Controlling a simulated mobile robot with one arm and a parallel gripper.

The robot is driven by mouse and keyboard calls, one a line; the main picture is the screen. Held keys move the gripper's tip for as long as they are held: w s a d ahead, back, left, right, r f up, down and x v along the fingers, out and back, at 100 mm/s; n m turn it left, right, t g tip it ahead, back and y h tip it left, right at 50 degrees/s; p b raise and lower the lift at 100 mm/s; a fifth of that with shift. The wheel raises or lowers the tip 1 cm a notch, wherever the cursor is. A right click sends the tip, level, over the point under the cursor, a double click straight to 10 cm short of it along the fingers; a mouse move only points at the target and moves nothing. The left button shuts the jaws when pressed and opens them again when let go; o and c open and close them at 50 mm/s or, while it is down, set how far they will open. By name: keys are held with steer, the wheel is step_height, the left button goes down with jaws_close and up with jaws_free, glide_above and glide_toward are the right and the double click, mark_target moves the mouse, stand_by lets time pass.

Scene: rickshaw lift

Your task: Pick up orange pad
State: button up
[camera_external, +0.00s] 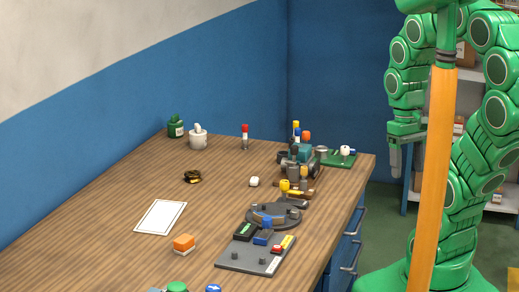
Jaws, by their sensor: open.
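The orange pad (184,243) is a small block with an orange top and a whitish lower part. It lies on the wooden table (110,240), toward the near side, with its sides free. My gripper (395,165) hangs pointing down at the right, beyond the table's right edge, well away from the pad and empty. Its jaws are open, though they are small and seen from the side here.
A white-bordered card (160,217) lies behind the pad. A dark grey board (250,258) with several coloured parts is to its right, with a round dark stand (274,216) behind it. A crowded toolholder (298,160) stands farther back.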

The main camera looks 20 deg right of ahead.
steer(key=w+a+f+m+g+y, duration=0.2)
steer(key=w+a+f+y, duration=0.15)
steer(key=w+a, duration=0.8)
steer(key=w+a+f+m+g+y, duration=0.3)
steer(key=w+a, duration=0.5)
steer(key=a, duration=0.7)
steer(key=m+y, duration=0.5)
steer(key=m, duration=0.1)
glide_toward(190, 236)
steer(key=shift+s+a+f+g, duration=0.1)
steer(key=shift+a+g, duration=0.05)
steer(key=shift+a, duration=0.35)
steer(key=shift+s+a+f+g, duration=0.1)
steer(key=shift+s+a+g, duration=0.05)
steer(key=shift+a, duration=0.35)
steer(key=shift+w+a+f, duration=0.2)
steer(key=shift+a+f, duration=0.05)
steer(key=shift+f, duration=0.1)
steer(key=shift+s+a+f, duration=0.15)
steer(key=shift+a, duration=0.05)
steer(key=shift+f+x, duration=0.15)
steer(key=shift+x, duration=1.65)
steer(key=shift+f+x, duration=0.2)
steer(key=shift+x, duration=1.6)
steer(key=shift+d, duration=0.15)
